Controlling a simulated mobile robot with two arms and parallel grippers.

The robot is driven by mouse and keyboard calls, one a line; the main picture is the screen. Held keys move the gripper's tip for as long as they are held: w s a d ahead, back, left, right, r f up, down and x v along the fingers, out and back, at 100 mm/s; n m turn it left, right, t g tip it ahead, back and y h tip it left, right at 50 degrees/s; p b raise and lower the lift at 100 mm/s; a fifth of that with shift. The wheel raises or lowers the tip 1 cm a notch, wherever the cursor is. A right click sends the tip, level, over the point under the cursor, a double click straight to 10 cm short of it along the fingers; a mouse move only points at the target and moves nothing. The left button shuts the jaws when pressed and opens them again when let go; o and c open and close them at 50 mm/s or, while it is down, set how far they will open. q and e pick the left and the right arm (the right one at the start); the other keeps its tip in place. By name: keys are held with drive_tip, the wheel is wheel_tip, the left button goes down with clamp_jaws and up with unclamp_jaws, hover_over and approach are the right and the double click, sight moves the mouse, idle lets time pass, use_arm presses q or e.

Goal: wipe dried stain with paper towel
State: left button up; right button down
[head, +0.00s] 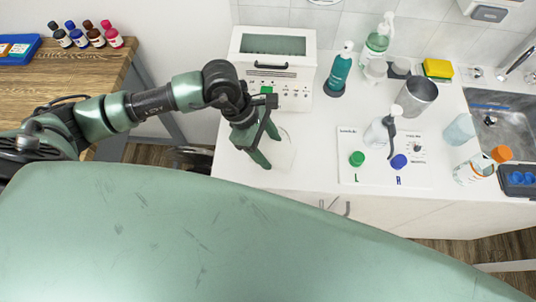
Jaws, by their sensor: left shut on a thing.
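My left gripper (269,151) reaches down over the white counter, in front of the white box-shaped device. It is shut on a pale, whitish thing (284,156) at its fingertips, which looks like the paper towel and hardly stands out from the counter. The gripper hides part of it, and I cannot tell whether it touches the counter. I cannot make out a dried stain; the fingers and the towel may cover it. My right gripper is not in view.
The white device (296,92) stands right behind the gripper. To the right are a white board (350,140) with green and blue caps, a metal cup (416,96), several bottles and a sink (500,112). A wooden table (60,75) with small bottles is at left.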

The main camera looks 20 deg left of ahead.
use_arm(q)
drive_tip(key=shift+w+a, duration=0.15)
drive_tip(key=shift+w, duration=0.45)
drive_tip(key=shift+w+a+f+b, duration=0.15)
drive_tip(key=shift+w+a+b, duration=0.1)
drive_tip(key=shift+w+b, duration=0.45)
drive_tip(key=shift+w+a+f+b, duration=0.1)
drive_tip(key=shift+w+a+b, duration=0.1)
drive_tip(key=shift+w+b, duration=0.45)
drive_tip(key=shift+w+a, duration=0.1)
drive_tip(key=shift+w, duration=0.35)
drive_tip(key=shift+w+a+f+b, duration=0.1)
drive_tip(key=shift+w+a+b, duration=0.05)
drive_tip(key=shift+w+b, duration=0.45)
drive_tip(key=shift+w+a+b, duration=0.15)
drive_tip(key=shift+w+b, duration=0.35)
drive_tip(key=shift+w, duration=0.1)
drive_tip(key=shift+w+a, duration=0.2)
drive_tip(key=shift+w, duration=0.3)
drive_tip(key=shift+r, duration=0.2)
drive_tip(key=shift+w+r+p, duration=0.15)
drive_tip(key=shift+r+p, duration=0.55)
drive_tip(key=shift+r, duration=2.25)
